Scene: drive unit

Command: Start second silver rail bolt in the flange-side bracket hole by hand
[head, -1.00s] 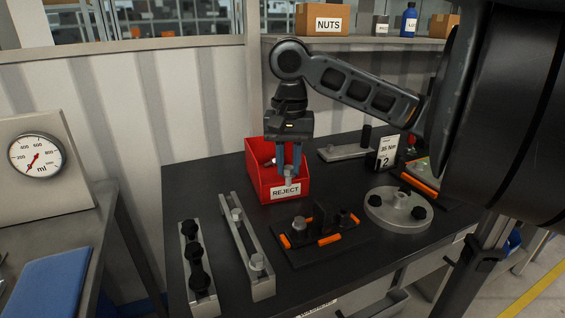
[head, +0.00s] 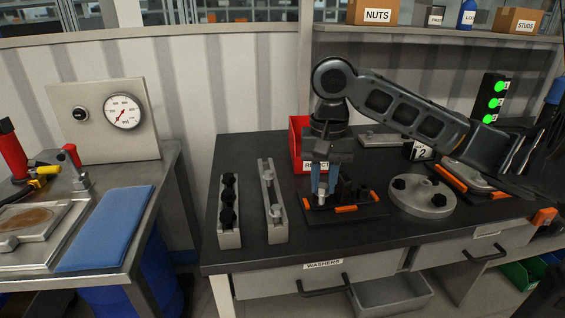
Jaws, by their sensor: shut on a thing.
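My gripper (head: 321,192) points down over the left part of a black fixture plate (head: 366,211) with orange clamps. Its blue fingers are shut on a silver bolt (head: 321,201), low and close to the plate. I cannot tell whether the bolt touches or sits in a hole. The fingers hide the left part of the fixture. A dark upright bracket (head: 346,187) stands on the plate just right of the fingers. Its holes are too small and dark to make out.
Left of the fixture are a rail with silver bolts (head: 272,225) and a rail with black knobs (head: 228,238). A red reject bin (head: 298,140) stands behind my gripper. A round grey flange (head: 422,204) with black knobs is to the right. The bench front is clear.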

